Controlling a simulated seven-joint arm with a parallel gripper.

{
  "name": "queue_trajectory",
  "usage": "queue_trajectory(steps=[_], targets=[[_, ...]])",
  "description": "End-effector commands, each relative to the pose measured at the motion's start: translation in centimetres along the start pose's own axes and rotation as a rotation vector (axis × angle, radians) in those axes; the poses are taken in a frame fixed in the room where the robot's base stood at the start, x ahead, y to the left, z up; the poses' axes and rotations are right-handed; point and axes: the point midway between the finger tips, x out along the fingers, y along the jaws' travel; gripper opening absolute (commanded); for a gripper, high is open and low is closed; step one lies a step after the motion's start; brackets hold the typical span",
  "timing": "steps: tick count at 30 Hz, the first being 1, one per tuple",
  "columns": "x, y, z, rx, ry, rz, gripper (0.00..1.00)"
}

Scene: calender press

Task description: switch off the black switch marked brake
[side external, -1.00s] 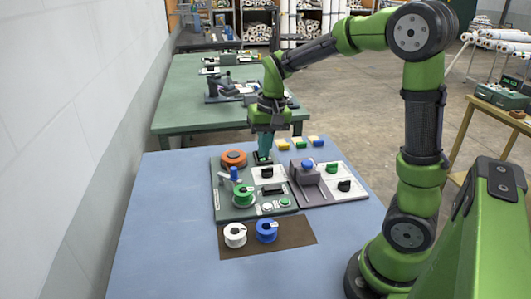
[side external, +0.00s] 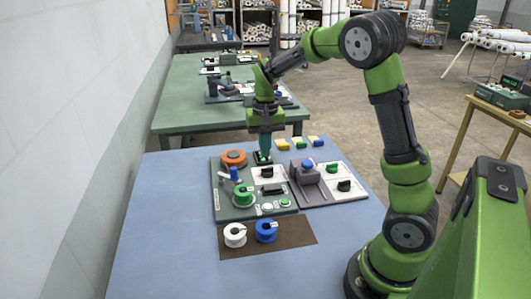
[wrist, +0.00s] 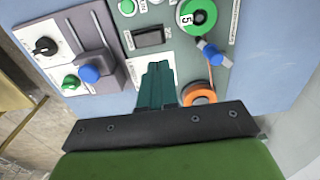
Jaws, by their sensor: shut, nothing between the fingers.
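A black rocker switch (side external: 272,189) sits in the grey-green panel (side external: 228,209). It also shows in the wrist view (wrist: 149,37), just beyond my fingertips, with small labels beside it too blurred to read. I cannot tell whether it is the one marked brake, or which side is pressed. My gripper (wrist: 157,66) is shut and empty, with its teal fingers together over the panel. In the side view my gripper (side external: 264,157) points down at the panel's back edge, behind the rocker. A black knob (side external: 267,172) on a white plate lies between them.
An orange ring (side external: 233,157), a blue handle (side external: 234,174) and a green spool (side external: 243,195) stand on the panel's left. A second panel (side external: 322,195) on the right carries a blue-topped block and knobs. White and blue spools (side external: 266,231) lie on a brown mat in front.

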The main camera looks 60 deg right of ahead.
Motion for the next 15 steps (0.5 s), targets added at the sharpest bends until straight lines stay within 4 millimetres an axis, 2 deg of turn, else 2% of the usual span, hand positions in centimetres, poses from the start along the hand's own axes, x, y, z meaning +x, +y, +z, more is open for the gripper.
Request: queue_trajectory(steps=[1, 9, 15], targets=[[1.2, 0.1, 0.1, 0.0, -0.005, 0.005, 0.0], [7.1, 0.1, 0.1, 0.0, -0.005, 0.004, 0.0], [10.0, 0.1, 0.0, 0.0, -0.002, 0.003, 0.0]])
